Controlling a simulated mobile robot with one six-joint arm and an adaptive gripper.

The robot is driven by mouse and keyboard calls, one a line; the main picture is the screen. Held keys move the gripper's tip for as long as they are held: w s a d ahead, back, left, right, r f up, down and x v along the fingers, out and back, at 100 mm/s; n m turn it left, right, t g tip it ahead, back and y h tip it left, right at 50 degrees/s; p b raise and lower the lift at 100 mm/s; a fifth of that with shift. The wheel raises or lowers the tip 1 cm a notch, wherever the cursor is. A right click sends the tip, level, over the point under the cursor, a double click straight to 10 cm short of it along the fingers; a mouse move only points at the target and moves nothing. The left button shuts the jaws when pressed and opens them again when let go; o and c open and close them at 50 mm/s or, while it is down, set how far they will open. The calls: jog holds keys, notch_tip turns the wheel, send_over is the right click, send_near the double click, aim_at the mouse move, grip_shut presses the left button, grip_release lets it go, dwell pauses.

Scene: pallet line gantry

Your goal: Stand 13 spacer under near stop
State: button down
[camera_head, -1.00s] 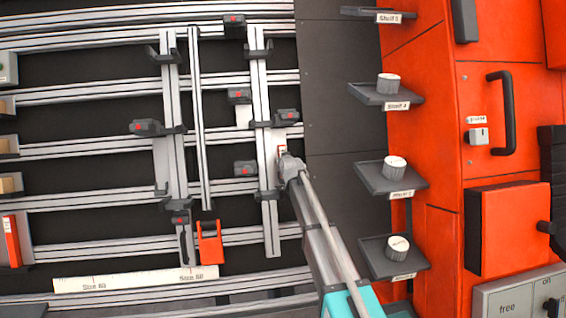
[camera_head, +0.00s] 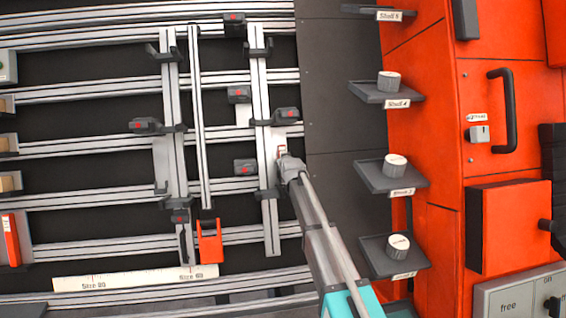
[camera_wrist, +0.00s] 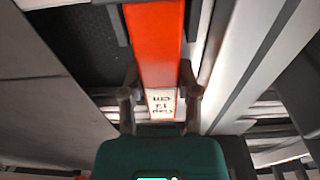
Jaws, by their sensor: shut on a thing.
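My gripper (camera_wrist: 160,100) is shut on an orange-red spacer (camera_wrist: 155,45). The spacer has a white end label that reads upside down as a 13 gap marking. In the head view, my gripper (camera_head: 283,160) is at the right upright rail (camera_head: 264,100), low on its right side. Only a small labelled bit of the spacer shows there; the rest is hidden. Dark stops with red marks sit along the rails, including one (camera_head: 245,166) left of my gripper and one (camera_head: 286,114) above it. I cannot tell which is the near stop, or whether the spacer touches anything.
An orange bracket (camera_head: 209,243) hangs at the foot of the middle rail. Another orange piece (camera_head: 11,240) stands in a holder at far left. A size scale (camera_head: 135,279) lies below.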

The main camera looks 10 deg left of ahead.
dwell(0.4)
jog(key=shift+c, duration=1.3)
grip_release()
jog(key=shift+f, duration=0.1)
